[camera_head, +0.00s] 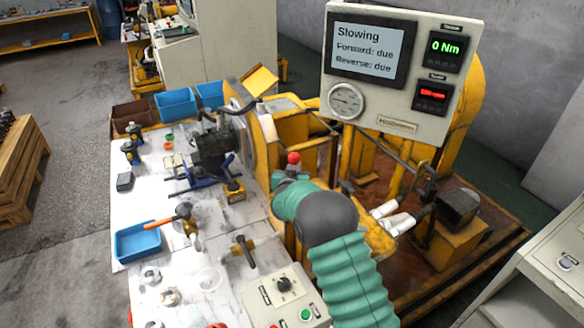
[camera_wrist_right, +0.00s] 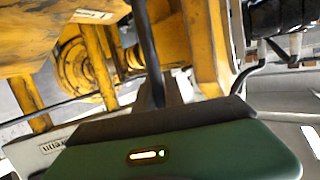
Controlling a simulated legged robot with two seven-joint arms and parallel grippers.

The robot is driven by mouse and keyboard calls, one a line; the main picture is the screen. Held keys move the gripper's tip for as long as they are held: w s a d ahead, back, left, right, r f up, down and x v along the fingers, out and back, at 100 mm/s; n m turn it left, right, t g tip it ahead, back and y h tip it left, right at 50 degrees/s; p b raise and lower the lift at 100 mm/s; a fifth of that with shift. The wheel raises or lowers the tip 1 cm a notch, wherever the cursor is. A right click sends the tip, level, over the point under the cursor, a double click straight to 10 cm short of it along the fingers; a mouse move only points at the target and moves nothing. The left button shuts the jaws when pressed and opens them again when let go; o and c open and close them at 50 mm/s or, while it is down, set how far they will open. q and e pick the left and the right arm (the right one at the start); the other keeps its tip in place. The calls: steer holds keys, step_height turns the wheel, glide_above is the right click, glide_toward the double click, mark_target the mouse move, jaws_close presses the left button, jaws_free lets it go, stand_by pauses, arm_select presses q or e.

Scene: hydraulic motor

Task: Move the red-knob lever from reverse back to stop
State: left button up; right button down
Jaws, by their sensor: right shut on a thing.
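The red knob (camera_head: 293,158) tops the lever beside the yellow motor stand in the head view. My right arm comes in from the bottom right, and its gripper (camera_head: 291,173) is at the lever just below the knob. In the right wrist view the dark lever rod (camera_wrist_right: 148,50) runs down to my right gripper (camera_wrist_right: 160,100), which is shut on it. The fingertips are mostly hidden by the gripper body and wrist. The display panel (camera_head: 366,52) reads "Slowing", "Forward: due", "Reverse: due", with 0 Nm on the torque readout. My left gripper is out of view.
A control box (camera_head: 262,300) with a black dial and green button stands close left of my right forearm. The white bench holds a blue tray (camera_head: 137,243), tools and small parts. Yellow frame parts and white cylindrical pieces (camera_head: 397,223) lie to the right.

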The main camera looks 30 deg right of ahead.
steer(key=c, duration=1.7)
jaws_free()
steer(key=shift+f, duration=0.2)
steer(key=shift+o, duration=1.3)
steer(key=shift+w+f, duration=0.1)
steer(key=shift+w, duration=0.05)
steer(key=v, duration=1.7)
steer(key=shift+w, duration=0.1)
